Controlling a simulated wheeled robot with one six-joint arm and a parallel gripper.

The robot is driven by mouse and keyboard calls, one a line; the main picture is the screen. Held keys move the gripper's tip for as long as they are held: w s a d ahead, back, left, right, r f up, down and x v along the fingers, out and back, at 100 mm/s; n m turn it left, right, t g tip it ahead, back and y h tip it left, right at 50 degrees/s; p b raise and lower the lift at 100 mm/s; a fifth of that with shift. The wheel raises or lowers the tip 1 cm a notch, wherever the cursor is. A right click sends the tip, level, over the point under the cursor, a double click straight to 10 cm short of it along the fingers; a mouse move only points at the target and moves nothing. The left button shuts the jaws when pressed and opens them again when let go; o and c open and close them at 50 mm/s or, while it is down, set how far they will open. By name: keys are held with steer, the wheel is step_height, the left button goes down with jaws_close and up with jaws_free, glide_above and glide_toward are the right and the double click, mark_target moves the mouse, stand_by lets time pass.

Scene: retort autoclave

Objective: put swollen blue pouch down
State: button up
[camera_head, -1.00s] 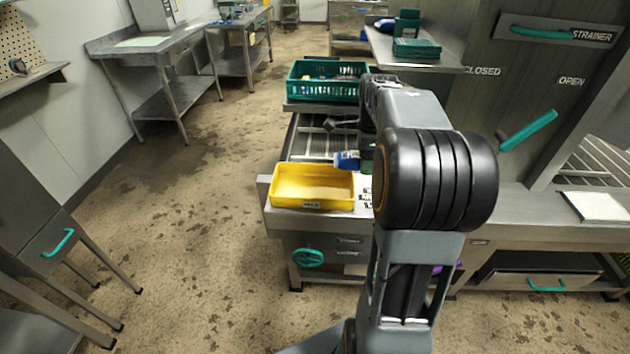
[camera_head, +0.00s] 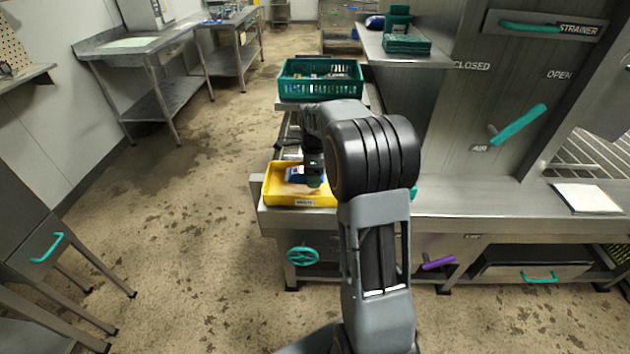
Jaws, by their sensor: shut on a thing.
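The blue pouch (camera_head: 296,174) shows as a small blue and white shape over the yellow tray (camera_head: 285,197). My gripper (camera_head: 312,178) is shut on it, pointing down from my arm. The pouch is within the tray's outline; I cannot tell whether it touches the tray floor. My arm hides the tray's right end and part of the pouch. The tray has a small label on its front and stands on the steel bench.
A green basket (camera_head: 320,80) with items in it stands behind on the bench. A grey panel with a teal lever (camera_head: 518,124) rises at the right. A white sheet (camera_head: 586,198) lies on the right ledge.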

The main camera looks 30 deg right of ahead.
steer(key=shift+f, duration=1.45)
steer(key=shift+f, duration=0.15)
steer(key=o, duration=1)
steer(key=shift+c, duration=0.2)
